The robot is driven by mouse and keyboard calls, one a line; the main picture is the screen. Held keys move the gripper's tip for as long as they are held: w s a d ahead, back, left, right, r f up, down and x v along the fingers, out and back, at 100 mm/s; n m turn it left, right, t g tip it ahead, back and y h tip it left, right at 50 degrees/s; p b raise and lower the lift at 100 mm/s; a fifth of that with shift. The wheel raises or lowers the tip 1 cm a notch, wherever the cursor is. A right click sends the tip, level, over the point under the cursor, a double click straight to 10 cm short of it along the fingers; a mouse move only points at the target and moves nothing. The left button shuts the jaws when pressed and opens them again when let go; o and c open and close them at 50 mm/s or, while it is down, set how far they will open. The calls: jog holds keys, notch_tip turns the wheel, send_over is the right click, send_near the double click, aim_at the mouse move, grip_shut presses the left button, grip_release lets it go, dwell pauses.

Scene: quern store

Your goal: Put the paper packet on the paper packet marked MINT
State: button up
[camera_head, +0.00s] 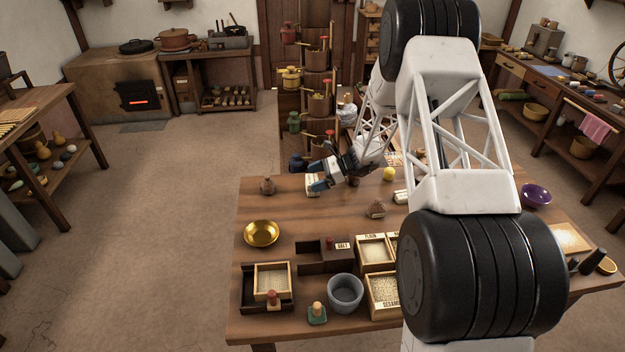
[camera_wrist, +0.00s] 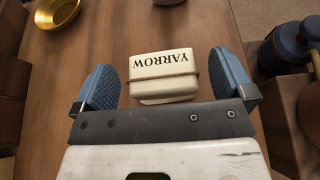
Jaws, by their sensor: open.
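A cream paper packet (camera_wrist: 162,78) marked YARROW lies between the two blue fingers of my gripper (camera_wrist: 162,64) in the wrist view. The fingers stand apart on either side of it, with a gap on each side. In the head view my gripper (camera_head: 318,178) is low over the far left part of the table, and the pale packet (camera_head: 312,190) shows partly beside it. Another pale packet-like thing (camera_head: 401,197) stands to the right, partly hidden by my arm. I cannot read its marking, and no MINT label is readable.
A brown jar (camera_head: 267,186) stands left of my gripper, and a brass bowl (camera_head: 261,233) is nearer. A yellow ball (camera_head: 389,174) lies to the right. Label-marked boxes and a grey bowl (camera_head: 345,291) fill the near side. My arm hides much of the table's right half.

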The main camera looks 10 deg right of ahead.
jog(key=v, duration=1)
jog(key=shift+d, duration=0.3)
jog(key=shift+r, duration=0.1)
jog(key=s+a+r+n+g+h, duration=0.1)
jog(key=s+a+r+n+h, duration=0.25)
jog(key=s+r, duration=0.8)
jog(key=s+a+r+n+h, duration=0.25)
jog(key=s+r+n, duration=0.25)
jog(key=s+r, duration=0.7)
jog(key=s+d+r+n+t+h, duration=0.1)
jog(key=s+r+n+h, duration=0.1)
jog(key=s, duration=1.3)
jog(key=s+d+r+n+t+h, duration=0.2)
jog(key=s+n+h, duration=0.3)
jog(key=s, duration=1.1)
jog(key=shift+s+d+r+n+t+h, duration=0.25)
jog(key=shift+r+n, duration=0.5)
jog(key=shift+n, duration=0.4)
